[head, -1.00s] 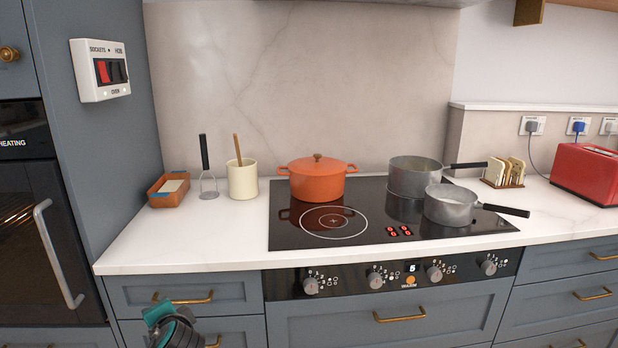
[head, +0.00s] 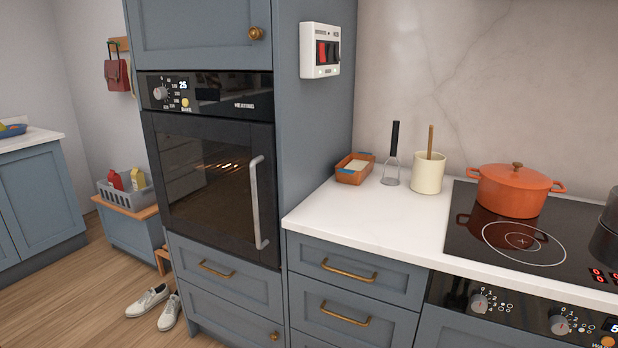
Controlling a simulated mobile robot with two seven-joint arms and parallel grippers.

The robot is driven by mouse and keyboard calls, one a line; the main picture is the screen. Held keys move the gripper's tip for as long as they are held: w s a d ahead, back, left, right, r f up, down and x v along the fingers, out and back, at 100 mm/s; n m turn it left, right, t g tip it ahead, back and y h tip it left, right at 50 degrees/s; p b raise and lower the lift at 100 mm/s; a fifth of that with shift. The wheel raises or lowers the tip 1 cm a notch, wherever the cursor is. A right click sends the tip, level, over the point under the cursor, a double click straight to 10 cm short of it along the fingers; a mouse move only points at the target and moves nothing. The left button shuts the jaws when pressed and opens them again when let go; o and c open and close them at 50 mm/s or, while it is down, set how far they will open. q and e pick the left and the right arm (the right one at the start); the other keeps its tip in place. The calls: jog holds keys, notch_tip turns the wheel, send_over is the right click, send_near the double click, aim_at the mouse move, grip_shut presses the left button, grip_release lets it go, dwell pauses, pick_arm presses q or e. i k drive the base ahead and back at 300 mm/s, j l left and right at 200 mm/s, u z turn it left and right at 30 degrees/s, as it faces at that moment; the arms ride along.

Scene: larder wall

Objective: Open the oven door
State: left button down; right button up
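The oven (head: 210,160) is built into a tall blue-grey cabinet left of the counter. Its dark glass door (head: 205,195) is shut, and a lit rack shows faintly through the glass. A long silver handle (head: 256,203) runs upright along the door's right side. The control panel (head: 207,93) above the door has a knob and a lit display reading 25. Neither of my grippers is in view.
The white counter (head: 375,220) with drawers below stands right of the oven, and the hob (head: 520,240) carries an orange pot (head: 512,190). Shoes (head: 148,301) lie on the floor left of the oven cabinet. A grey crate (head: 130,193) sits on a bench behind.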

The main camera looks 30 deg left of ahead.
aim_at(214, 179)
jog(key=u, duration=1.65)
